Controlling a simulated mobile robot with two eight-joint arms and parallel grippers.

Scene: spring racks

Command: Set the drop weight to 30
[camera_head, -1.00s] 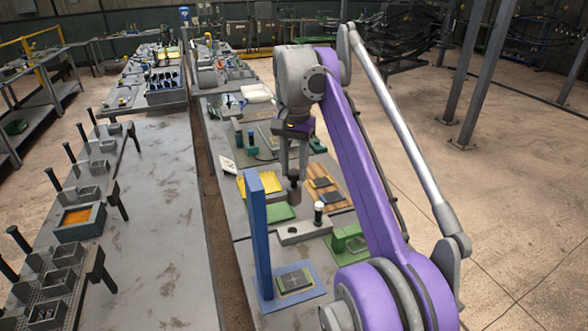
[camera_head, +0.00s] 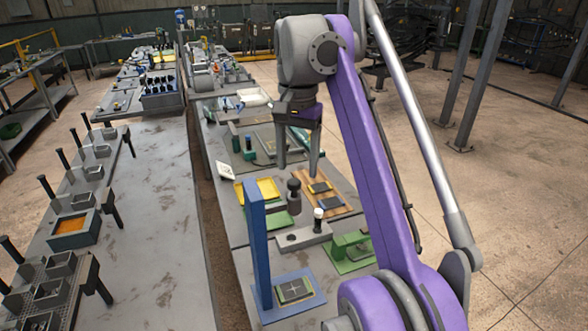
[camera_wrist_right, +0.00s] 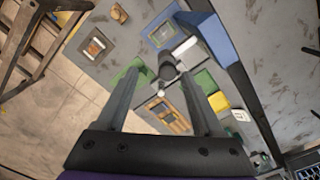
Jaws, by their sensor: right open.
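A dark cylindrical weight with a narrower top (camera_head: 293,198) stands upright behind a grey block (camera_head: 302,236). My right gripper (camera_head: 298,166) is open above it, pointing down and empty. In the right wrist view the weight (camera_wrist_right: 167,70) appears between the spread fingers (camera_wrist_right: 160,78); I see no contact. A blue post (camera_head: 259,240) rises from a blue base with a cross-marked pad (camera_head: 294,288). No number can be read. What the weight rests on is unclear. My left gripper is out of view.
A black peg with a white top (camera_head: 318,218) stands on the grey block. A green fixture (camera_head: 350,245), a wooden board (camera_head: 325,200) and a yellow tray (camera_head: 268,188) crowd the bench. The left bench (camera_head: 155,220) has a wide bare top.

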